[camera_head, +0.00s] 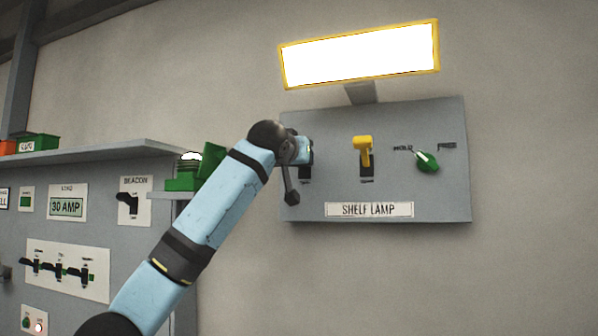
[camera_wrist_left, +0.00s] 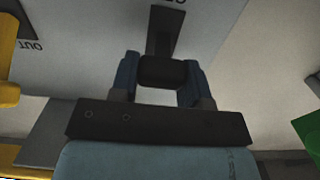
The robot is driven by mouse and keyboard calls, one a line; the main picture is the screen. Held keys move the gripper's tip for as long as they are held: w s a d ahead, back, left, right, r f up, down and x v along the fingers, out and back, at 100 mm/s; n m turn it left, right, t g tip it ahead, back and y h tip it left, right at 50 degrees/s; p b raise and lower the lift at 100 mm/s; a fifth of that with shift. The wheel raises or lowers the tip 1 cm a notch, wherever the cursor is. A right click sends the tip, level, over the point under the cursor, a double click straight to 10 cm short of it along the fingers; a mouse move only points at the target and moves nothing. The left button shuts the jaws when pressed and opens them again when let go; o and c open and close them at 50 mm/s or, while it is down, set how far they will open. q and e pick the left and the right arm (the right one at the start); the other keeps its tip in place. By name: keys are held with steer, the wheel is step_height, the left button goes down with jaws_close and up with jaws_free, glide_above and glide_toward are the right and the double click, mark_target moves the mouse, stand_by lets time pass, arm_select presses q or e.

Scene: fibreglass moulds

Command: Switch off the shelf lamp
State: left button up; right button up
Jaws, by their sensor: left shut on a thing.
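The shelf lamp (camera_head: 360,53) is a bright white, lit rectangle with a yellow frame. Below it a grey panel (camera_head: 440,205) carries the label SHELF LAMP (camera_head: 370,210). My left gripper (camera_head: 305,150) is at the panel's left side. In the left wrist view my left gripper (camera_wrist_left: 160,78) has its blue fingers shut on a black switch handle (camera_wrist_left: 162,72). The handle's stem runs into a dark slot on the panel. In the head view my gripper mostly hides this switch. My right gripper is not in view.
A yellow lever (camera_head: 363,150) sits mid-panel, and a green knob (camera_head: 427,161) sits to its right. Left of my arm, a grey cabinet carries a BEACON switch (camera_head: 129,203) and several small levers (camera_head: 58,269). Green bins (camera_head: 183,180) stand near the panel's left edge.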

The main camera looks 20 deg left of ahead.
mark_target(302, 168)
arm_select(q)
step_height(302, 168, down, 3)
steer(key=t+b, duration=0.5)
steer(key=b, duration=0.1)
steer(key=shift+s+d+f+t, duration=0.1)
steer(key=shift+t, duration=0.2)
steer(key=t+b, duration=0.1)
steer(key=f+t+b, duration=0.1)
steer(key=t, duration=0.1)
steer(key=shift+w+t+b, duration=0.2)
steer(key=shift+t+b, duration=0.2)
steer(key=shift+f+t, duration=0.1)
steer(key=shift+t, duration=0.2)
steer(key=o, duration=0.9)
